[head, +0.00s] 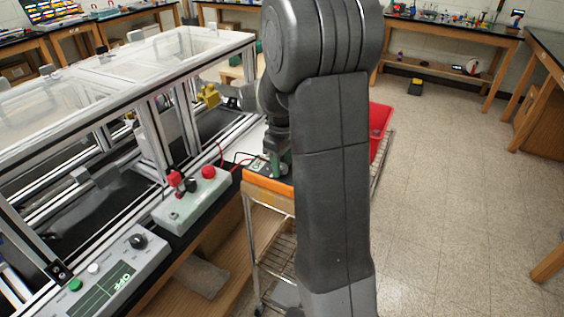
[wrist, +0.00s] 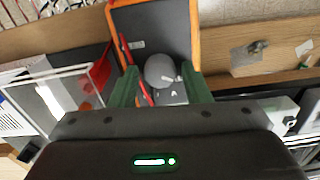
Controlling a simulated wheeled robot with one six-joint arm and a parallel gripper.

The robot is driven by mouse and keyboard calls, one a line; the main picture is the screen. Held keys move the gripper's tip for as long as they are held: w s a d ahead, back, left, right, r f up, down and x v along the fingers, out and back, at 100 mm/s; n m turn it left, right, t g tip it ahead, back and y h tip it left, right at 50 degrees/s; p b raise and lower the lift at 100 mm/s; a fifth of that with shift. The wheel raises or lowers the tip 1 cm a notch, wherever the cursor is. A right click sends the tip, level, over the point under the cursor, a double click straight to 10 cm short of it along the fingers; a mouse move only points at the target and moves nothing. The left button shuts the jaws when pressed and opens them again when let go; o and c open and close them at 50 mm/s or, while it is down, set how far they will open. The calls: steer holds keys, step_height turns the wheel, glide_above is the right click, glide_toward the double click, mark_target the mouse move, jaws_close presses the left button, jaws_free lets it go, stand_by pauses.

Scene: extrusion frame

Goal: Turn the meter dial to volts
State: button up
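I cannot read the dial's setting. My gripper's green fingers (wrist: 160,70) stand on either side of the dial, open, with a narrow gap visible on both sides. In the head view my gripper (head: 283,163) is low at the meter, mostly behind my arm. Whether the fingertips reach down to the dial's height is unclear.
A red lead (wrist: 134,70) runs close by the left finger. A red bin (head: 380,130) is behind my arm.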

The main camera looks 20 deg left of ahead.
steer(key=c, duration=0.7)
steer(key=m, duration=0.5)
steer(key=shift+m, duration=0.3)
steer(key=m, duration=0.6)
stand_by(0.3)
steer(key=o, duration=1)
